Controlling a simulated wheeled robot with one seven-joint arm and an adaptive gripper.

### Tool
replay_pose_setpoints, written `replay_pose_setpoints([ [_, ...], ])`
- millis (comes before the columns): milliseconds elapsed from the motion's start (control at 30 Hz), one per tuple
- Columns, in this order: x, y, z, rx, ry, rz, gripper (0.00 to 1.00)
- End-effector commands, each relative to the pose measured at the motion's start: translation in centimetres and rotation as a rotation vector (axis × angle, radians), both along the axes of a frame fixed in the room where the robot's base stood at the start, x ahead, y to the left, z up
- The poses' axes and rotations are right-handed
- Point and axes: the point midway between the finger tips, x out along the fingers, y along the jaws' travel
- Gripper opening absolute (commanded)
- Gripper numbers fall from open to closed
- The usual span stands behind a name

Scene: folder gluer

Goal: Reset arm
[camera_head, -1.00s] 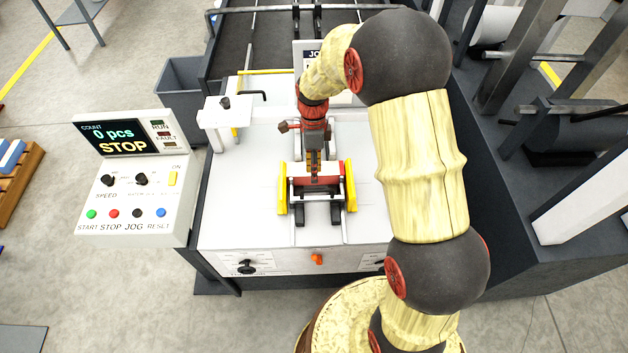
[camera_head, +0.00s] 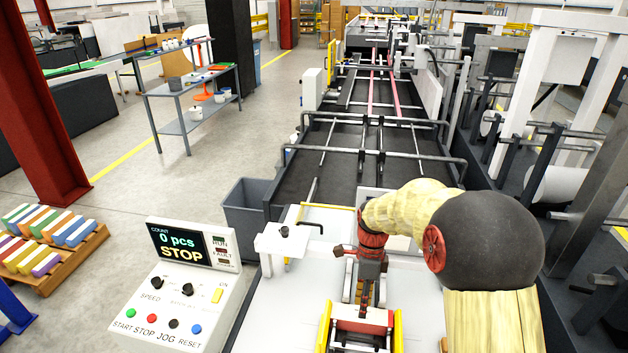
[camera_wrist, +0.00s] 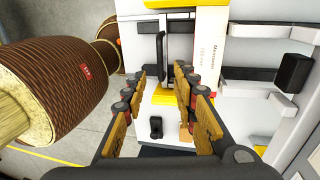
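My arm reaches over the white table of the machine (camera_head: 285,318). My gripper (camera_head: 365,300) hangs over the table, just behind the red and yellow feeder fixture (camera_head: 398,335) in the head view. In the wrist view my gripper (camera_wrist: 161,76) has its two fingers apart with nothing between them. White surface and a yellow part show through the gap. A white labelled plate (camera_wrist: 208,62) lies just right of the fingertips there. In the head view the fingertips are small and partly hidden, so contact with the fixture cannot be told.
The control panel (camera_head: 180,285) at the left reads 0 pcs and STOP. A grey bin (camera_head: 245,208) stands behind it. The dark conveyor (camera_head: 335,180) with metal rails runs away behind the table. Dark machine frames stand close on the right.

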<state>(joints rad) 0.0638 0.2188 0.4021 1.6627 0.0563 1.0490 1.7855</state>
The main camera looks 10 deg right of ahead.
Motion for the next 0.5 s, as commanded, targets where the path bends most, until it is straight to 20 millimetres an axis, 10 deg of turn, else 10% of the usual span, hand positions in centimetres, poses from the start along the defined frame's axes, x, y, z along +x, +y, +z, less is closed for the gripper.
replay_pose_setpoints([
  [233, -0.1, -0.1, -0.4, 0.050, -0.023, 0.285, 0.28],
  [500, -5.4, 0.0, 0.6, 0.149, -0.061, 0.918, 0.28],
])
